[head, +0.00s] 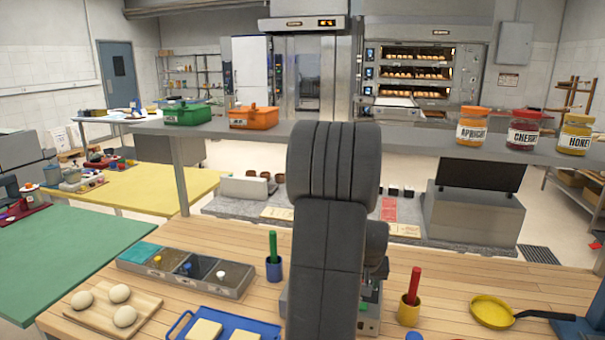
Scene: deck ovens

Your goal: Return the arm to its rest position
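My own dark grey arm (330,230) rises in the middle of the head view, folded, with its rounded joint in front of the long shelf. A darker part shows just right of it, low over the wooden counter; I cannot tell what it is. My gripper does not show; the arm hides what is behind it. No held object can be seen.
The wooden counter (450,275) bears a board (150,305) with dough balls, a blue tray (185,325), a divided seed box (228,292), a blue cup (274,270), a yellow cup (408,315) and a yellow pan (490,311). Jars and boxes stand on the shelf (415,137).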

